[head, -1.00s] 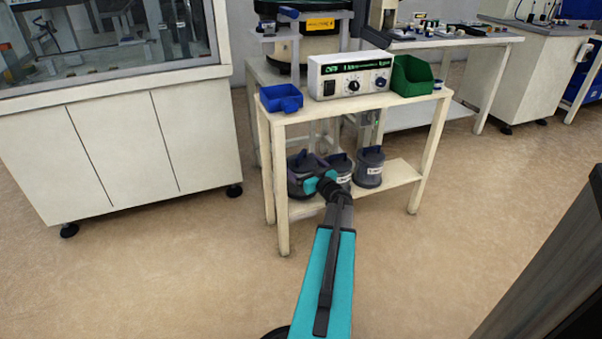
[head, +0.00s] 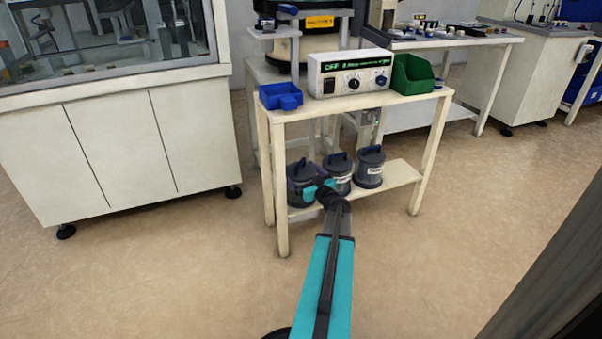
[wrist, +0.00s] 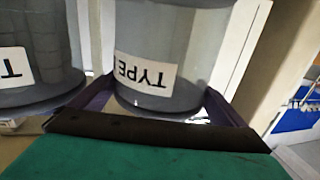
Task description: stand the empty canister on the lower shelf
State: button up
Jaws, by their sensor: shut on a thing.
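My gripper (head: 307,187) is shut on the left canister (head: 299,178), at the left end of the lower shelf (head: 397,174). In the wrist view the purple fingers (wrist: 158,96) lie on either side of this clear canister (wrist: 195,50). Its body looks empty, and its "TYPE" label reads upside down there. In the head view it is upright, with a dark lid and handle. Its base is at or very near the shelf; my gripper partly hides the contact. A middle canister (head: 339,170) and a right canister (head: 370,165) stand beside it, labelled. The neighbouring canister (wrist: 38,45) looks filled.
The cart's upper shelf (head: 345,103) carries a blue bin (head: 281,97), a control box (head: 348,75) and a green bin (head: 412,76). The cart's front left leg (head: 280,190) is close to the held canister. The right end of the lower shelf is clear.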

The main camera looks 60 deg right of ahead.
aim_at(309, 180)
jog(key=o, duration=1.7)
jog(key=shift+o, duration=0.2)
jog(key=shift+r+p, duration=0.2)
jog(key=shift+p, duration=0.15)
jog(key=p+v, duration=0.2)
jog(key=v, duration=1)
